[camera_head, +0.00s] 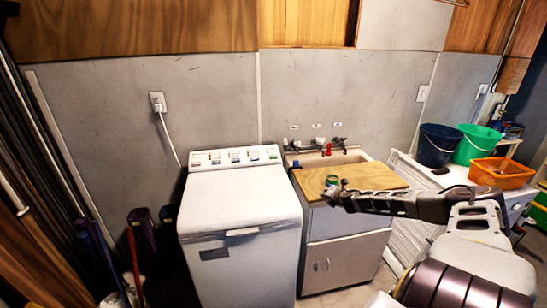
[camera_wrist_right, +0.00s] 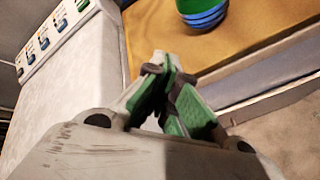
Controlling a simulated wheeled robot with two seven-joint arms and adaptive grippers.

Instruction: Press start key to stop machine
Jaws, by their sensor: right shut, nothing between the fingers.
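The white top-loading washing machine (camera_head: 240,205) stands left of centre in the head view with its lid shut. Its control panel (camera_head: 235,157) runs along the back edge with several buttons; it also shows at the upper left of the right wrist view (camera_wrist_right: 55,37). I cannot tell which button is the start key. My right gripper (camera_head: 332,195) is over the wooden board beside the machine, to the right of the panel and apart from it. In the right wrist view its green-padded fingers (camera_wrist_right: 168,62) are shut with nothing between them. My left gripper is not in view.
A wooden board (camera_head: 375,176) covers part of the sink cabinet (camera_head: 345,262). A green and blue container (camera_wrist_right: 202,12) stands on it close to my right gripper. A red tap (camera_head: 327,150) is behind. Buckets (camera_head: 437,146) and an orange basket (camera_head: 500,173) stand at right.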

